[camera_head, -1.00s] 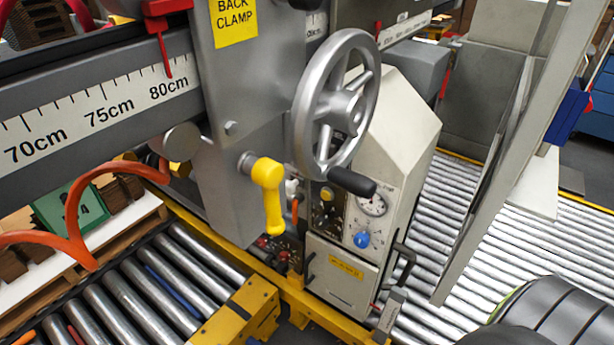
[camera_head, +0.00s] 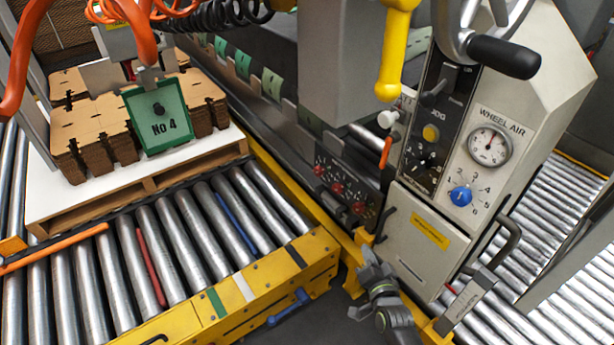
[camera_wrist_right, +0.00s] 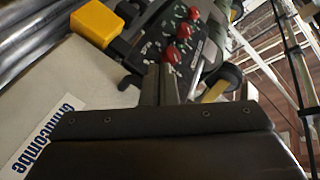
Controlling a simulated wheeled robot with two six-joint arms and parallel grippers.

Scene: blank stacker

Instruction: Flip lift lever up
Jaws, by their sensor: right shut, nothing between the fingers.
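My right gripper (camera_head: 369,258) is shut and empty, low in front of the grey control cabinet (camera_head: 425,240). A black control panel (camera_head: 342,180) with several red-capped levers or knobs (camera_head: 337,188) is up and left of it. In the right wrist view the shut fingers (camera_wrist_right: 158,80) point toward these red caps (camera_wrist_right: 183,31); contact cannot be told. A small orange-handled lever (camera_head: 386,152) hangs above the panel, left of the dials. No label readable here tells which one is the lift lever. My left gripper is not in view.
A yellow-framed roller conveyor (camera_head: 215,230) lies left, with a pallet (camera_head: 120,185) behind it. A yellow handle (camera_head: 396,55) and black crank grip (camera_head: 503,57) hang above. A cabinet handle (camera_head: 505,240) sticks out at right. A yellow block (camera_wrist_right: 95,25) is near the fingers.

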